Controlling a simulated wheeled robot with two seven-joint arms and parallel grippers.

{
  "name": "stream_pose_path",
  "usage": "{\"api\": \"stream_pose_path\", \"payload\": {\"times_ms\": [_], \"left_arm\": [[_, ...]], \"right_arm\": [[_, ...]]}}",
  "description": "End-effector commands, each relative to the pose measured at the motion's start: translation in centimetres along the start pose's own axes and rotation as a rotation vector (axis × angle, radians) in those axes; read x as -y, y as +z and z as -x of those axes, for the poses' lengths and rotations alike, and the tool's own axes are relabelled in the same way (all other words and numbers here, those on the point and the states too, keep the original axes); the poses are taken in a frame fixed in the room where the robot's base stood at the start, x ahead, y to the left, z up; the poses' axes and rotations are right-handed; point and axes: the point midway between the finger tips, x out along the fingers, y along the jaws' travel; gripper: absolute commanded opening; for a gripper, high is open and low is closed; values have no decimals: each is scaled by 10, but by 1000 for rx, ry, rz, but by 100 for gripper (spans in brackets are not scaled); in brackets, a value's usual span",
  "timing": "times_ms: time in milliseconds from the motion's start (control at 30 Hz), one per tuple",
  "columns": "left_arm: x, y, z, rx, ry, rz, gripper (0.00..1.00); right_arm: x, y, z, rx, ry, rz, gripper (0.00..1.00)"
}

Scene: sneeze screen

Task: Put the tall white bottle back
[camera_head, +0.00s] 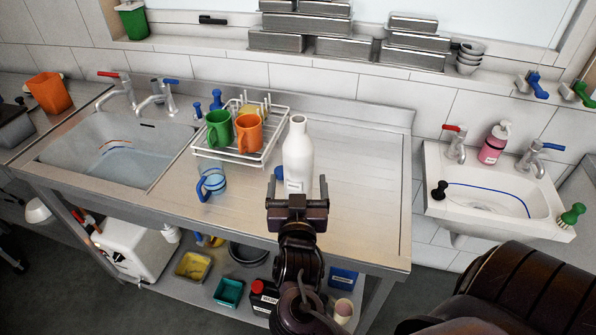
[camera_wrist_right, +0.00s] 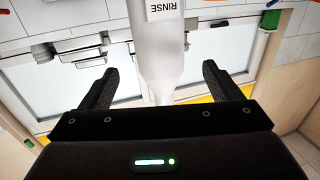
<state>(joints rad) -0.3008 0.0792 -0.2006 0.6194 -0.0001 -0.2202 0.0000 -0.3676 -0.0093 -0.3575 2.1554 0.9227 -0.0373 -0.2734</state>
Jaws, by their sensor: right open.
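The tall white bottle (camera_head: 298,150) stands upright on the steel counter, just right of the dish rack. My right gripper (camera_head: 297,184) is open on the near side of the bottle, with one finger to each side of it. In the right wrist view the bottle (camera_wrist_right: 160,45) appears upside down between the two open fingers, with a label reading RINSE. I cannot tell whether the fingers touch it. My left gripper is not in view.
A white dish rack (camera_head: 262,155) holds a green mug (camera_head: 219,128) and an orange mug (camera_head: 249,132). A clear cup with a blue handle (camera_head: 212,180) stands in front. Metal containers (camera_head: 345,48) line the sill behind. The counter's right side (camera_head: 365,170) is clear.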

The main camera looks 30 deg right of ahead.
Motion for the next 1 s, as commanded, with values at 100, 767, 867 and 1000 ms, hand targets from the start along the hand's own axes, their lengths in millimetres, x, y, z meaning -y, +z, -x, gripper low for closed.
{"api": "stream_pose_path", "payload": {"times_ms": [100,767,867,1000], "left_arm": [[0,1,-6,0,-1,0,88],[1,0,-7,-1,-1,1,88],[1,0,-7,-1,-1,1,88],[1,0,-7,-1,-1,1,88]], "right_arm": [[0,2,19,2,-1,-2,85],[0,0,34,0,1,0,85],[0,0,34,3,-3,-1,85],[10,9,31,70,-77,-14,85]]}}
